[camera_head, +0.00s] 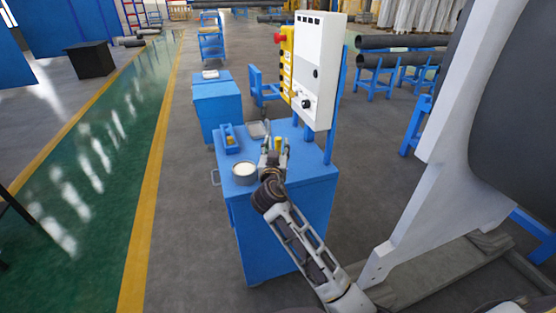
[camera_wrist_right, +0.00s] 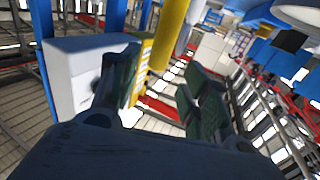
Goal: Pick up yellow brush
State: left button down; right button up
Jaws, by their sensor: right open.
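The yellow brush (camera_head: 278,143) shows as a small yellow patch at my right gripper, above the blue cart's top; most of it is hidden. In the right wrist view a yellow bar (camera_wrist_right: 171,34), which looks like its handle, comes down from the top edge towards the space between the fingers. My right gripper (camera_head: 274,150) is over the cart top. In the wrist view its two green-padded fingers (camera_wrist_right: 163,88) are apart, with nothing clamped between them. I cannot tell how far the brush is from the pads. My left gripper is not in view.
The blue cart (camera_head: 285,215) holds a round can (camera_head: 244,172) with pale contents, a blue and yellow item (camera_head: 229,138) and a small grey tray (camera_head: 257,130). A white control panel (camera_head: 317,70) stands close behind the gripper. A large grey frame (camera_head: 440,190) stands right.

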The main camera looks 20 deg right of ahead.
aim_at(278, 142)
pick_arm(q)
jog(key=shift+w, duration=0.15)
pick_arm(e)
jog(key=shift+w+d, duration=0.1)
jog(key=shift+w, duration=0.15)
jog(key=shift+w+d, duration=0.3)
jog(key=shift+w, duration=0.3)
jog(key=shift+p+x, duration=0.35)
jog(key=shift+x, duration=1.15)
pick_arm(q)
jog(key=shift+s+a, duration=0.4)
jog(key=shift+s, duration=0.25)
pick_arm(e)
jog(key=shift+w+d+f, duration=0.1)
jog(key=shift+f, duration=0.1)
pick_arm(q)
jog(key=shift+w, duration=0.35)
pick_arm(e)
jog(key=shift+c, duration=0.2)
